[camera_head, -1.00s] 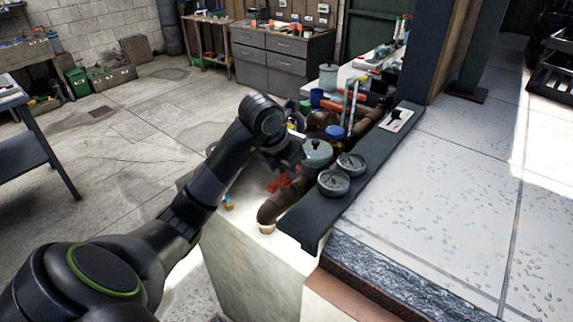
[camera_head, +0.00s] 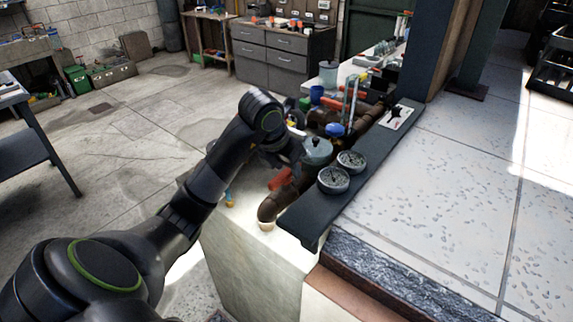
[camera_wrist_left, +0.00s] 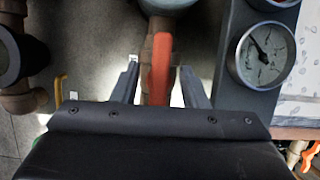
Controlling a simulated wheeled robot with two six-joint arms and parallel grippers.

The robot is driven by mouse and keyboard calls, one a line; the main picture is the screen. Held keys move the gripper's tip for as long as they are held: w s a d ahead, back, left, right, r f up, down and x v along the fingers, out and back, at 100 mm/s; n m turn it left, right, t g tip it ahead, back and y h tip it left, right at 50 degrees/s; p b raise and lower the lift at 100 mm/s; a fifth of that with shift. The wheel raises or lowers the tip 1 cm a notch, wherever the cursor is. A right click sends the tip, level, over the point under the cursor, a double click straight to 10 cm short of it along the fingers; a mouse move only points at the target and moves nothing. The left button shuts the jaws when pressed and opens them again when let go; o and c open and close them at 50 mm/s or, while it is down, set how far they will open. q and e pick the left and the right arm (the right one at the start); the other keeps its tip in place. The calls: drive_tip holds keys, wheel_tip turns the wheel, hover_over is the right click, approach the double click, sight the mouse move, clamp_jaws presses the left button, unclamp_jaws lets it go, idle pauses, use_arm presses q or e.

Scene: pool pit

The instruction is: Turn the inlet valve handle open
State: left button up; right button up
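The red-orange valve handle (camera_head: 279,179) sits on the brown pipework, near the pipe's near elbow. In the left wrist view the handle (camera_wrist_left: 161,66) stands between the two fingers of my left gripper (camera_wrist_left: 160,72). The fingers are apart, with a visible gap on each side of the handle. In the head view my left gripper (camera_head: 288,152) is above and behind the handle, mostly hidden by its own wrist. My right gripper is in neither view.
Two round gauges (camera_head: 333,180) sit on a dark plate right of the handle; one gauge (camera_wrist_left: 264,55) is close to the right finger. A grey-green round housing (camera_head: 317,151) stands just beyond. Brown pipes run farther back. Open floor (camera_head: 110,150) lies left.

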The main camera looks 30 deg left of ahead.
use_arm(q)
drive_tip(key=p+v, duration=1.4)
drive_tip(key=v, duration=0.3)
drive_tip(key=shift+p, duration=0.3)
drive_tip(key=shift+d, duration=0.1)
